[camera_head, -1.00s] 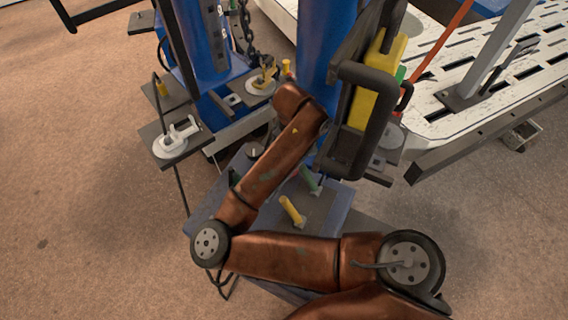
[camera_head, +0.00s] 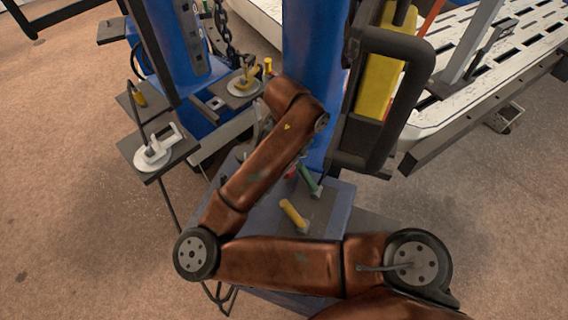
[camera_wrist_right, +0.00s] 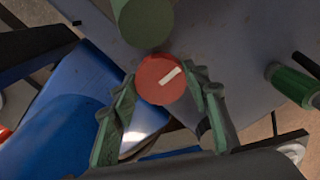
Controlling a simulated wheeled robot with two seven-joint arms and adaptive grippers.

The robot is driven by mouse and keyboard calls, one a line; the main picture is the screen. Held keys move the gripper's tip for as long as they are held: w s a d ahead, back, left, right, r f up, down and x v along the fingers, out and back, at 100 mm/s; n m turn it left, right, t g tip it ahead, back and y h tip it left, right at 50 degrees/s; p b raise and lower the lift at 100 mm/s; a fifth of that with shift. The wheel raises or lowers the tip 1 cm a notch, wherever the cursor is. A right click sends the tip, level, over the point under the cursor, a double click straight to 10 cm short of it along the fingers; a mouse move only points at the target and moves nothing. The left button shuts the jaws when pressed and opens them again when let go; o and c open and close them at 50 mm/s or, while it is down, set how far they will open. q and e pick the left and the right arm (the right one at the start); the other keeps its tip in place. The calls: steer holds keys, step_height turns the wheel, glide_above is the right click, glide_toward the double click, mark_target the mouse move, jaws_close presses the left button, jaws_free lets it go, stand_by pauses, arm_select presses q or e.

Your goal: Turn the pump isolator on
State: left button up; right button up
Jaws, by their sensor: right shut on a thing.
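A round red knob (camera_wrist_right: 163,82) with a white bar mark sits between the fingers of my right gripper (camera_wrist_right: 164,90) in the right wrist view. The white bar lies aslant, rising to the right. The fingers are closed on the knob from both sides. In the head view my brown right arm (camera_head: 265,165) reaches in over a blue-grey bench box (camera_head: 250,215), and its gripper is hidden behind the arm and post. My left gripper is not in view.
A green cylinder (camera_wrist_right: 143,18) stands close to the knob, and a green-handled part (camera_wrist_right: 292,84) is to the right. A yellow handle (camera_head: 294,214), white clamp (camera_head: 158,150), blue post (camera_head: 312,60) and black-framed yellow piece (camera_head: 378,75) surround the arm. The left floor is clear.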

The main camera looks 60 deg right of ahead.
steer(key=o, duration=1.2)
steer(key=shift+c, duration=0.2)
step_height(320, 180, up, 12)
